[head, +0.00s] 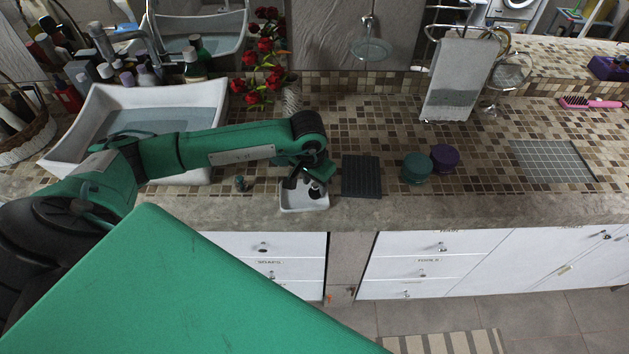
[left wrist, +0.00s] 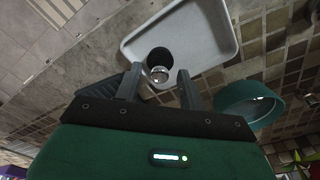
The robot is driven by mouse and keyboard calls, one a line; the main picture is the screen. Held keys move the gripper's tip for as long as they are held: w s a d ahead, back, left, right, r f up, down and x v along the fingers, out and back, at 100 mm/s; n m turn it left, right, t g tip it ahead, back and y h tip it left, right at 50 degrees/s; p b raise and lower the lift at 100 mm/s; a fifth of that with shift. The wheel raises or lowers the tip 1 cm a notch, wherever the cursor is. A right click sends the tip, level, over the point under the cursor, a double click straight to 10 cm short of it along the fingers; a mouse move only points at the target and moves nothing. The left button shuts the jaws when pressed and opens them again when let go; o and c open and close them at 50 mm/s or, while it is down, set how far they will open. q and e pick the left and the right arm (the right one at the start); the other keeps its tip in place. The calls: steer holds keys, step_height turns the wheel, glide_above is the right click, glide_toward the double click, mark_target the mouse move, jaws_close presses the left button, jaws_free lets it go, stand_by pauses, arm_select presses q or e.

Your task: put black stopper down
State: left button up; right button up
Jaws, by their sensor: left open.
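The black stopper (head: 315,191) is a small dark disc with a shiny metal knob. It is in the small white tray (head: 291,207) near the counter's front edge. In the left wrist view the stopper (left wrist: 155,58) shows against the floor of the tray (left wrist: 205,35), near one of its sides. My left gripper (head: 306,184) is over the tray. In the left wrist view its two fingers (left wrist: 158,88) are apart, one on each side of the knob's line, with nothing clearly held between them. My right gripper is in neither view.
A dark ribbed mat (head: 361,176) lies right of the tray. Teal (head: 416,168) and purple (head: 445,157) round containers stand beyond it. A small teal item (head: 241,184) is left of the tray. The white sink (head: 88,115) and vase (head: 291,95) are behind my arm.

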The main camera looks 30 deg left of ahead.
mark_target(312, 196)
arm_select(q)
steer(key=shift+r, duration=0.1)
steer(key=shift+r+p, duration=0.2)
steer(key=shift+p, duration=0.15)
step_height(312, 196, up, 12)
steer(key=s+b, duration=0.1)
steer(key=b, duration=0.3)
steer(key=shift+s+f+b, duration=0.15)
steer(key=shift+s+b, duration=0.05)
steer(key=shift+b, duration=0.1)
steer(key=shift+a, duration=0.1)
